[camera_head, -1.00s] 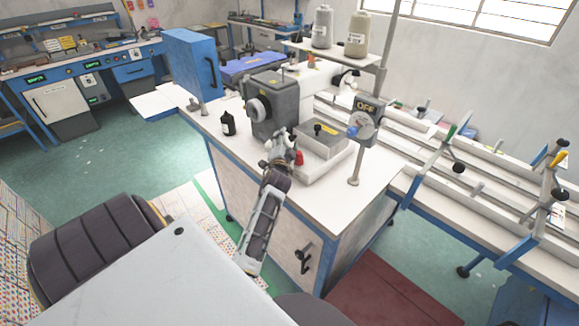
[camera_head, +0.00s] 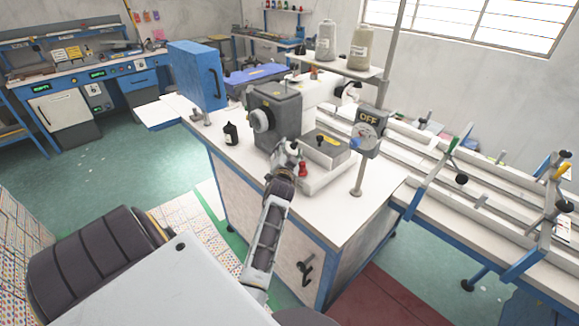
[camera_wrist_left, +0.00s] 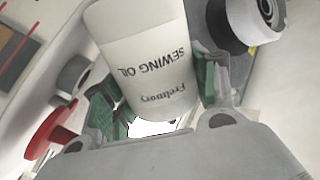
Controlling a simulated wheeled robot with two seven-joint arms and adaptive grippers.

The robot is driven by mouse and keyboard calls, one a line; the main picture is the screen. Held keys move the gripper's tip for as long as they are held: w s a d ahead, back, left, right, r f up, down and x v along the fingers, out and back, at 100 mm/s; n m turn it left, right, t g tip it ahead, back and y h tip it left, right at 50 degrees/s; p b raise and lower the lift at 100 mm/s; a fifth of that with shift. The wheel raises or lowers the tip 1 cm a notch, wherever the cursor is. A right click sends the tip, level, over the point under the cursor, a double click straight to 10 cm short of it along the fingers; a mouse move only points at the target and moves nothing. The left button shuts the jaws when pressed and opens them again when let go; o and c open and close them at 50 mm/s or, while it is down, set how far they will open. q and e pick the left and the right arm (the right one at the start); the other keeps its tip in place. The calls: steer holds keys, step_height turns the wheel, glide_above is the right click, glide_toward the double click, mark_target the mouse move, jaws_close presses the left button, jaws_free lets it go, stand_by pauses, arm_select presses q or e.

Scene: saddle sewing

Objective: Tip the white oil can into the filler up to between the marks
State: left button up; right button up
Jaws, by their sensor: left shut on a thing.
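The white oil can (camera_wrist_left: 140,55) fills the middle of the left wrist view, with "SEWING OIL" lettering upside down in that picture. My left gripper (camera_wrist_left: 160,95) is shut on it, with a green pad on either side. In the head view my left gripper (camera_head: 287,152) is at the near side of the grey-and-white sewing machine (camera_head: 276,108). The can is hard to make out there. The filler and its marks cannot be made out. My right gripper is out of view.
A small black bottle (camera_head: 230,134) stands left of the machine. A red part (camera_head: 302,169) sits just right of my gripper. The tabletop front is clear.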

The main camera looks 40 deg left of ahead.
mark_target(290, 144)
arm_select(q)
steer(key=shift+w+d+f, duration=0.1)
steer(key=shift+d+f, duration=0.3)
steer(key=shift+w+d+r+p, duration=0.1)
steer(key=shift+w+r+p, duration=0.05)
steer(key=shift+r+p, duration=0.4)
steer(key=shift+w+d+r+p, duration=0.1)
steer(key=shift+r+p, duration=0.4)
steer(key=shift+p, duration=0.05)
steer(key=shift+s+a+r+h+p, duration=0.2)
steer(key=shift+a+r+h+p, duration=0.15)
steer(key=shift+r, duration=0.25)
steer(key=shift+a+r, duration=0.15)
steer(key=shift+r, duration=0.35)
steer(key=r, duration=0.1)
steer(key=d+r+p, duration=0.1)
steer(key=w+r, duration=0.1)
steer(key=shift+d+r+t+h, duration=0.15)
steer(key=shift+r+t+h, duration=0.05)
steer(key=shift+t+h, duration=0.1)
steer(key=shift+s+a+f+n+y, duration=0.3)
steer(key=shift+n+y, duration=0.15)
steer(key=shift+n, duration=0.15)
steer(key=shift+r, duration=0.15)
